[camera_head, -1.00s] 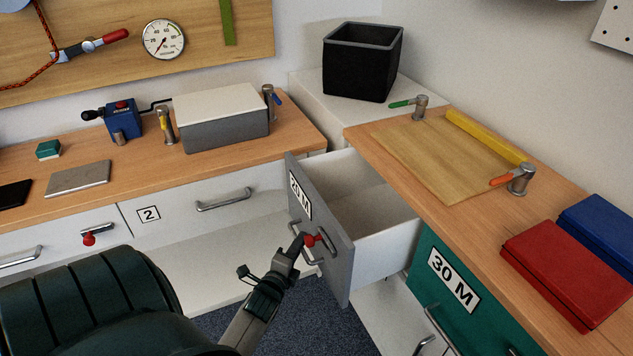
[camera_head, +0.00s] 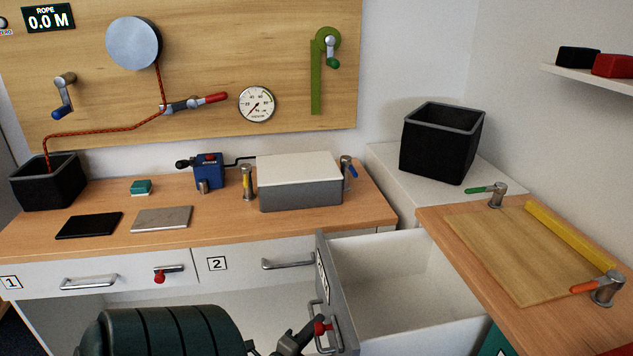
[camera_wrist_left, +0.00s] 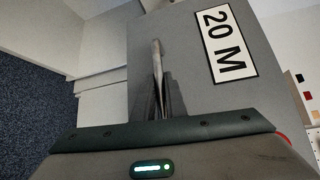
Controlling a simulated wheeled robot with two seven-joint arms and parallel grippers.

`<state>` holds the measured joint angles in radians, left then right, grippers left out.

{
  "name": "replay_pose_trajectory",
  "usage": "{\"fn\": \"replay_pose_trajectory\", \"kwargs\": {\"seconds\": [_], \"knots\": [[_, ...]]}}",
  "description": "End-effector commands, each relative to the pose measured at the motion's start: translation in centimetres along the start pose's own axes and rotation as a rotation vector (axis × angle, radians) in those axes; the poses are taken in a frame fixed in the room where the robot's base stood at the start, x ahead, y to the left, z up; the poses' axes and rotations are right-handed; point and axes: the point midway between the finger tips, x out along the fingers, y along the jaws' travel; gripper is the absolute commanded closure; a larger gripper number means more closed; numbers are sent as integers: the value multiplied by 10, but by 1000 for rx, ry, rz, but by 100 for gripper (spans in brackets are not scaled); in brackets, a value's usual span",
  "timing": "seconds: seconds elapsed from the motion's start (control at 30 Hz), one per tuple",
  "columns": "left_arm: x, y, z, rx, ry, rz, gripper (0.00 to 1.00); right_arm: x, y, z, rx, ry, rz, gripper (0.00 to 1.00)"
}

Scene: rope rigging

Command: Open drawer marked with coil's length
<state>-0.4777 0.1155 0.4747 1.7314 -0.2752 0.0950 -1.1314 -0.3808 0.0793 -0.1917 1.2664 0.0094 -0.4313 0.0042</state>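The grey-fronted drawer (camera_head: 325,290) stands open below the right worktop. Its 20 M label (camera_wrist_left: 227,45) is readable in the wrist view. My left gripper (camera_head: 312,332) is at the drawer's handle (camera_wrist_left: 157,62), beside a red knob (camera_head: 320,327). Its fingers (camera_wrist_left: 172,97) look closed on the handle, though the contact is partly hidden. The drawer's inside (camera_head: 390,290) looks empty. A rope display (camera_head: 48,17) reads 0.0 M. An orange rope (camera_head: 100,132) runs from a black bin (camera_head: 48,182) to a round grey disc (camera_head: 134,43). My right gripper is out of view.
Closed drawers 1 (camera_head: 60,285) and 2 (camera_head: 245,262) are left of the open drawer. A grey box (camera_head: 300,182) and a blue winch (camera_head: 210,172) stand on the left worktop. A black bin (camera_head: 440,145) stands in the corner. A wooden board (camera_head: 520,255) lies on the right worktop.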

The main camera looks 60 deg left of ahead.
Motion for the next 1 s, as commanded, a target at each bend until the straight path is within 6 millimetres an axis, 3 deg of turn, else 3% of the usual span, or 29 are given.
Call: {"fn": "replay_pose_trajectory", "kwargs": {"seconds": [0.03,0.07,0.57,0.77,1.0], "knots": [[0,0,0,0,-1,1,77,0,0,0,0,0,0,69],[0,0,0,0,-1,1,71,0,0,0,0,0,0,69],[-7,0,0,-1,0,0,71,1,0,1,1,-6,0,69],[-30,1,-1,-1,0,1,71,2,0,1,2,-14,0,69],[-76,2,0,0,-1,3,71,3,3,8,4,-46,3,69]]}}
